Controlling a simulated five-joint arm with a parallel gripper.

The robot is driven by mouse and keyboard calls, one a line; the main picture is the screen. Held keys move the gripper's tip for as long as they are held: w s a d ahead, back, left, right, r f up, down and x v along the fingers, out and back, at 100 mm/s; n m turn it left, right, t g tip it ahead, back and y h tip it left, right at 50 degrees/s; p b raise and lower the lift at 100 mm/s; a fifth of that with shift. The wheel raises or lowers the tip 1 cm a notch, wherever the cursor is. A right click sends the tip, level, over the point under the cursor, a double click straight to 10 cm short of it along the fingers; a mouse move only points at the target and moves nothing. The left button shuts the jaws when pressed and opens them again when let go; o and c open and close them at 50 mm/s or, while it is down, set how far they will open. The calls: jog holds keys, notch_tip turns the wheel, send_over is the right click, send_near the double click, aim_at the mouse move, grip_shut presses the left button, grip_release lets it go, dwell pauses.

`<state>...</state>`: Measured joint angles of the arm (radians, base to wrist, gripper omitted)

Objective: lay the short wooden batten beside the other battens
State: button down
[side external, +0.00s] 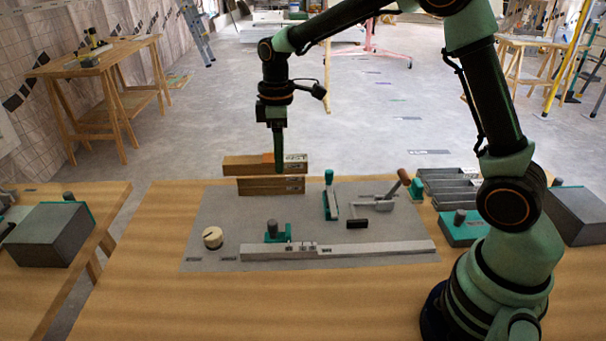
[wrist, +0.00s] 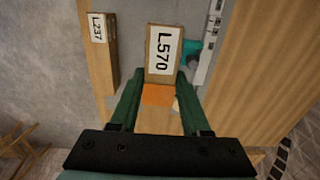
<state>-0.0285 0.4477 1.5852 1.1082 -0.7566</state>
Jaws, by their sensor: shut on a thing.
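My gripper (side external: 278,168) is shut on a wooden batten marked L570 (side external: 243,168), with an orange patch beside the fingers. In the wrist view, my gripper (wrist: 164,78) has a green finger on each side of this batten (wrist: 159,70). A second wooden batten (side external: 262,189), marked L237 in the wrist view (wrist: 108,65), lies at the far edge of the mat. The held batten looks longer than the L237 one and appears above it in the side view, the two about parallel. The exact gap between them is unclear.
The grey mat (side external: 215,225) holds a long pale rail (side external: 350,249), a round wooden piece (side external: 213,237), teal-based fixtures (side external: 277,233) and a black block (side external: 357,223). Several grey bars (side external: 450,185) lie at right. The mat's left side is mostly free.

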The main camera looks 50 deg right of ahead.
notch_tip(320, 180, down, 15)
jog(key=shift+r, duration=0.2)
jog(key=shift+f, duration=0.15)
dwell(0.3)
jog(key=shift+c, duration=1.8)
grip_release()
